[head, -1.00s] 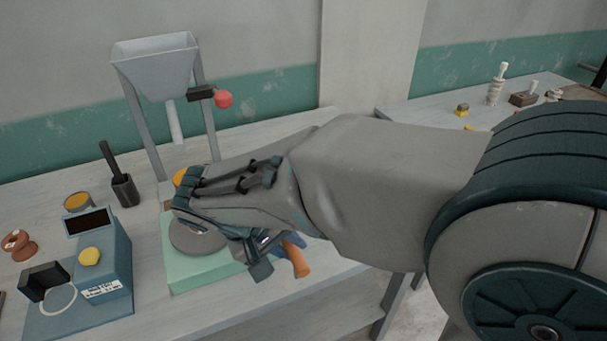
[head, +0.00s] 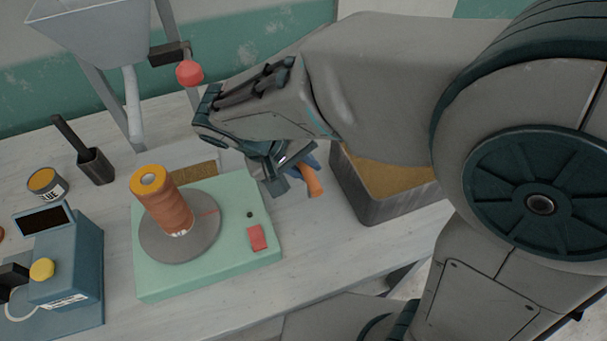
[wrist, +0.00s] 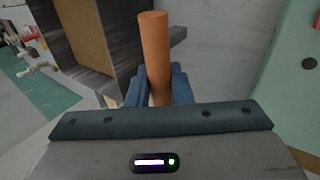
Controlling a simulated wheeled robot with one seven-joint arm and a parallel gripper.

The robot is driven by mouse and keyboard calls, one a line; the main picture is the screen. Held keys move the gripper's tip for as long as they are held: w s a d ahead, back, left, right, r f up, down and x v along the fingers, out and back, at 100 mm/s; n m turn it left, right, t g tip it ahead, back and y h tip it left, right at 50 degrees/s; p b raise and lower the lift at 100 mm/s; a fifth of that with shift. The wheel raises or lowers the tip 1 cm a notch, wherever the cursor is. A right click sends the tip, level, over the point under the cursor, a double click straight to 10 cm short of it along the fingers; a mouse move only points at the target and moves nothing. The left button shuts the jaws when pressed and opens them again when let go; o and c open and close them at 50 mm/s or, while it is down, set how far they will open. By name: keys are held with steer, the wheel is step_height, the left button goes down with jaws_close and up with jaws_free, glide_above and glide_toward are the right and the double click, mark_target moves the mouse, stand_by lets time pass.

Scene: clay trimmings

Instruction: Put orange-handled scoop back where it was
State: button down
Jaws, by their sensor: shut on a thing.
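The orange handle of the scoop (head: 314,184) shows just below my gripper (head: 290,172) in the head view. In the wrist view the orange handle (wrist: 155,50) stands up between the blue fingers of my gripper (wrist: 160,88), which are shut on it. The scoop's head is hidden in both views. My gripper is between the green turntable base and a grey bin holding tan material. I cannot tell whether the scoop touches the table.
The grey bin (head: 375,209) stands right of my gripper. A green base (head: 205,272) with an orange spool (head: 165,205) on its disc stands to the left. A hopper (head: 90,30), a dark holder (head: 95,167) and a blue device (head: 70,265) are farther left.

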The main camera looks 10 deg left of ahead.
step_height(320, 180, down, 8)
stand_by(0.4)
steer(key=shift+f, duration=0.15)
steer(key=c, duration=1.3)
jaws_free()
steer(key=shift+r, duration=0.2)
steer(key=v, duration=1.2)
